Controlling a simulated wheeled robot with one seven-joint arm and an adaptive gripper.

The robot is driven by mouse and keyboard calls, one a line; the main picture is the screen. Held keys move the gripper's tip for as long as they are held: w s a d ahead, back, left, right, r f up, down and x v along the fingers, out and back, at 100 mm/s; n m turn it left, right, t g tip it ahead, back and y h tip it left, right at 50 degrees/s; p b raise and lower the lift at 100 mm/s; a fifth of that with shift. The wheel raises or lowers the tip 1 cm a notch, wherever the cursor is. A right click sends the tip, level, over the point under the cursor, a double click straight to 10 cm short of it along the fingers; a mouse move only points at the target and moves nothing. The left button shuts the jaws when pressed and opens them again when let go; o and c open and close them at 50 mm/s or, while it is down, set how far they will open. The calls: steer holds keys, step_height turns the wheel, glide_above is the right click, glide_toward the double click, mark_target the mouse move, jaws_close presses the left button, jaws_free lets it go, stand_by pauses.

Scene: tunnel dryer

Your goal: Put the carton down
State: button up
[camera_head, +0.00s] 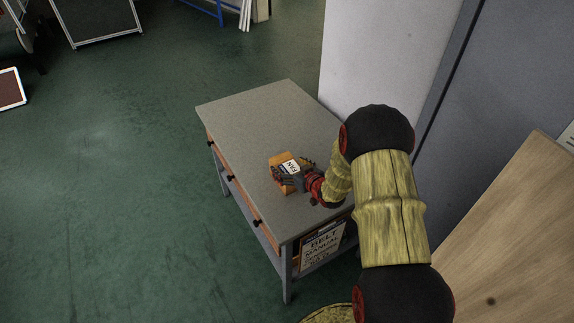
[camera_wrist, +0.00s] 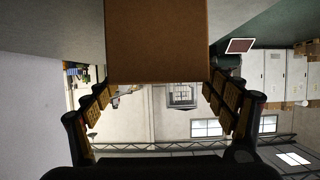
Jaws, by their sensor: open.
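The carton (camera_head: 286,161) is a small orange-brown box with a white label reading "FAN". It appears to stand on the grey top of a work table (camera_head: 252,115), near the middle. In the wrist view the carton (camera_wrist: 157,40) shows as a plain brown face at top centre. My gripper (camera_head: 296,180) is at the carton's near side and covers part of it. In the wrist view the open fingers (camera_wrist: 160,88) lie either side of the carton's edges, with their tips close to it. Whether they touch it is unclear.
The table has drawers with dark knobs and a lower shelf holding a box labelled "BELT MANUAL" (camera_head: 322,245). A pale panel (camera_head: 375,60) stands behind the table at right. A wooden surface (camera_head: 520,230) is at far right. Green floor (camera_head: 110,190) is clear at left.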

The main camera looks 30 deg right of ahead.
steer(key=p+v, duration=0.2)
steer(key=v, duration=0.8)
steer(key=s+a+r+g+h, duration=0.2)
steer(key=r, duration=0.7)
steer(key=s+a+r+g+h, duration=0.1)
steer(key=s+a+r+g, duration=0.15)
steer(key=r, duration=0.75)
steer(key=s+a+r+g+y, duration=0.1)
steer(key=s+a+r, duration=0.2)
steer(key=s+a, duration=0.4)
steer(key=s+a+r+g+y, duration=0.1)
steer(key=s+a+r+g, duration=0.1)
steer(key=s+a, duration=0.6)
steer(key=s+r, duration=0.1)
steer(key=s, duration=0.6)
steer(key=shift+a+r+y, duration=0.2)
steer(key=shift+r+y, duration=0.1)
steer(key=shift+r, duration=0.1)
steer(key=shift+s, duration=0.15)
